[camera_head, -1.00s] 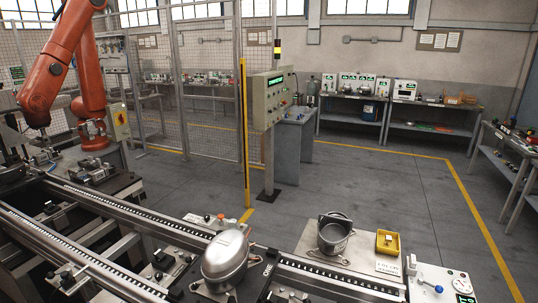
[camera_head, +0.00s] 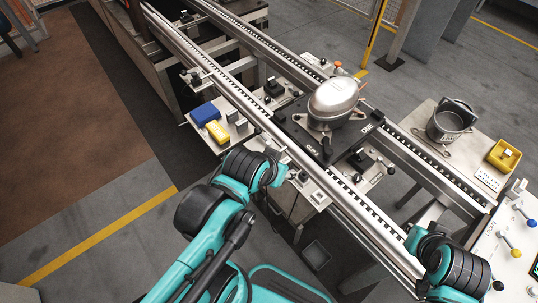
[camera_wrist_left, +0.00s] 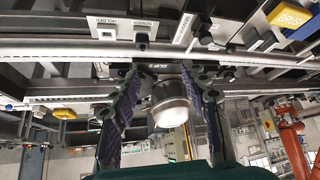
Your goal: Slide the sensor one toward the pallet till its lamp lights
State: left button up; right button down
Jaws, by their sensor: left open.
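A dark pallet (camera_head: 300,138) with a silver compressor (camera_head: 335,98) sits across the conveyor rails. The compressor (camera_wrist_left: 172,105) also shows in the left wrist view, between my fingers in the picture. In that view a plate marked SENSOR (camera_wrist_left: 145,28) lies beside a plate marked HOLDER (camera_wrist_left: 106,28). A small black block (camera_wrist_left: 142,41) sits by the SENSOR plate at the rail; I cannot tell if it is sensor one. My left gripper (camera_wrist_left: 160,76) is open and empty. In the head view its arm reaches the near rail. No sensor lamp can be made out.
The near rail (camera_head: 345,185) runs between my arms. A blue and a yellow block lie on a side plate (camera_head: 228,135). A pot (camera_head: 450,121) and a yellow tray (camera_head: 503,155) stand at right. My right arm shows at lower right, its jaws out of sight.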

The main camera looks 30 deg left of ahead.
pick_arm(q)
jog(key=w+a+f+n+g+p, duration=0.1)
jog(key=w+a+g+p, duration=0.1)
jog(key=w+a, duration=0.1)
jog(key=w+a+f+g+p, duration=0.1)
jog(key=w+a+f+g, duration=0.1)
jog(key=w+a, duration=0.1)
jog(key=w+a+f+n+g+p, duration=0.1)
jog(key=w+a+g+p, duration=0.1)
jog(key=w, duration=0.3)
jog(key=shift+a+f+n+g+p, duration=0.15)
jog(key=shift+a+g+p, duration=0.05)
jog(key=shift+a, duration=0.25)
jog(key=shift+a+f+n+g+p, duration=0.1)
jog(key=shift+a+n+g+p, duration=0.1)
jog(key=shift+a, duration=0.2)
jog(key=shift+a+f, duration=0.2)
jog(key=shift+f, duration=0.4)
notch_tip(320, 180, down, 7)
jog(key=b, duration=0.2)
jog(key=shift+f+b, duration=0.15)
jog(key=shift+b, duration=0.2)
grip_shut()
